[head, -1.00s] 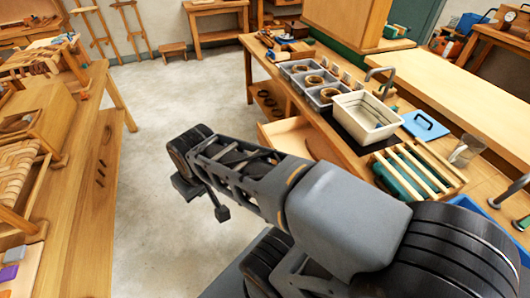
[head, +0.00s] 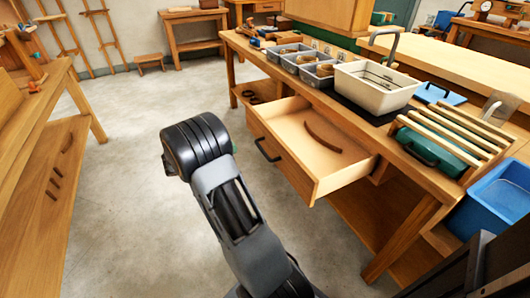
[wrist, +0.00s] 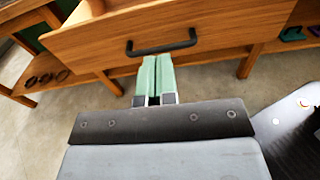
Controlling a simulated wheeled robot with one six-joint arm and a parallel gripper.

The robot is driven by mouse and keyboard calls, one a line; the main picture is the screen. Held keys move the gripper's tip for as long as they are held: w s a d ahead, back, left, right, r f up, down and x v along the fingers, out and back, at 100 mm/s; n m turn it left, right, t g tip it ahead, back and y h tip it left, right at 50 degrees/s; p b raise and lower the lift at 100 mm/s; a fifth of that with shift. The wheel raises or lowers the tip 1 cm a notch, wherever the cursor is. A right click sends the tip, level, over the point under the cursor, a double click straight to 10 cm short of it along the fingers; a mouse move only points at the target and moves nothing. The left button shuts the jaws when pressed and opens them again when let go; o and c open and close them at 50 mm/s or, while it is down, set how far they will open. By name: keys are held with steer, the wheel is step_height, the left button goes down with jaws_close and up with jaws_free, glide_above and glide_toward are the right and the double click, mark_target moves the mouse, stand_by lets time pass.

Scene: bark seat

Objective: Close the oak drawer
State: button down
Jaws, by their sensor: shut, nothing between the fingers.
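The oak drawer (head: 288,163) is pulled out from the workbench on the right in the head view. A curved brown piece (head: 322,136) lies inside it. Its black bar handle (head: 266,150) is on the front panel, which also fills the top of the wrist view (wrist: 220,28). My gripper (wrist: 154,62) shows in the wrist view with green fingers together and nothing between them. The fingertips appear just below the handle (wrist: 161,47) in that picture; whether they touch the panel I cannot tell.
A white basin (head: 375,88), grey bins (head: 315,73) and a slatted rack (head: 455,130) stand on the bench. A blue bin (head: 500,198) is at the right. Another bench (head: 60,150) is at the left, with clear floor between.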

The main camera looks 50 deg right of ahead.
steer(key=f, duration=0.1)
steer(key=b, duration=0.4)
glide_toward(273, 136)
steer(key=shift+n+h, duration=0.3)
steer(key=x, duration=0.2)
steer(key=f+x, duration=0.1)
steer(key=x, duration=0.2)
steer(key=shift+d, duration=0.3)
steer(key=shift+x, duration=0.95)
steer(key=shift+r, duration=0.1)
